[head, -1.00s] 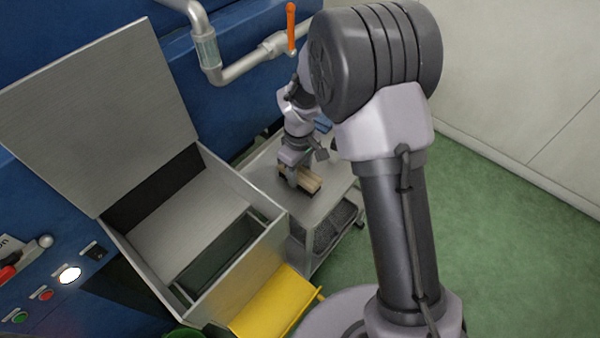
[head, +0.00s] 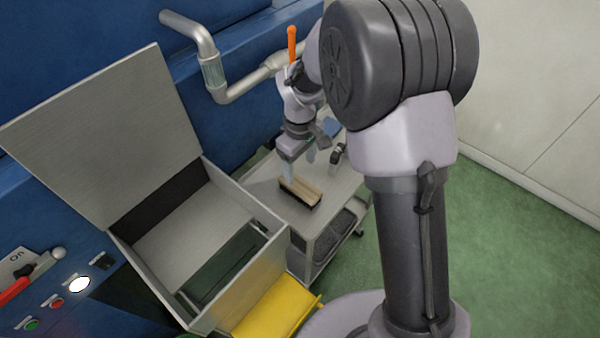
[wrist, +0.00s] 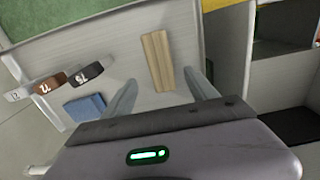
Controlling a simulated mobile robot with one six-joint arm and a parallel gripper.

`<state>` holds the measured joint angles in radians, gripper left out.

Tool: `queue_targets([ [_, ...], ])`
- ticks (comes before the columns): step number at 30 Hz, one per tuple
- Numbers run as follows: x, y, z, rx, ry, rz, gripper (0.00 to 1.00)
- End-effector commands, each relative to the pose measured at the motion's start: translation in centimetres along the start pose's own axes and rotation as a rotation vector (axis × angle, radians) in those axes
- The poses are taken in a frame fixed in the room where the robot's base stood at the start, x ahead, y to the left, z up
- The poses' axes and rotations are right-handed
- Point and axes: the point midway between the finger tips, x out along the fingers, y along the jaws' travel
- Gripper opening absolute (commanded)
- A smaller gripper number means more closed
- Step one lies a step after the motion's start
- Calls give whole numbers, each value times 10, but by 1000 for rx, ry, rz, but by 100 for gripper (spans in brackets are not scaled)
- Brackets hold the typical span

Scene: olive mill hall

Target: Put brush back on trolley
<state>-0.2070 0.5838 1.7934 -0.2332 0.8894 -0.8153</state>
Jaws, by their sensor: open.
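The brush (head: 300,192), with a pale wooden block and dark bristles, lies on the top of the trolley (head: 268,197), near its edge beside the open metal box. My gripper (head: 298,166) is just above the brush, open and empty. In the wrist view the brush (wrist: 158,61) lies beyond and between the two spread fingers of my gripper (wrist: 160,92), apart from them. The trolley top (wrist: 130,40) shows around it.
A blue cloth (wrist: 85,107) and several numbered dark and white items (wrist: 82,77) lie on the trolley. The metal box (head: 235,285) with its lid up stands left of the trolley. A yellow chute (head: 275,308) sits below it. A pipe with an orange handle (head: 292,44) runs behind.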

Motion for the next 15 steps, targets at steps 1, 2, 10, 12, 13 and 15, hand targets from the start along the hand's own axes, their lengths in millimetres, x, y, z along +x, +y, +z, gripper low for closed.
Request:
queue_targets([
  [1, -14, 0, 0, 0, 2, 1, 67],
  [2, -18, 0, 0, -1, 1, 1, 67],
  [10, -101, -8, 31, 210, 101, 25, 67],
  [12, -147, -22, 63, 389, 184, 30, 67],
  [13, -164, -30, 79, 471, 222, 29, 67],
  [15, -196, -52, 115, 656, 314, 20, 67],
])
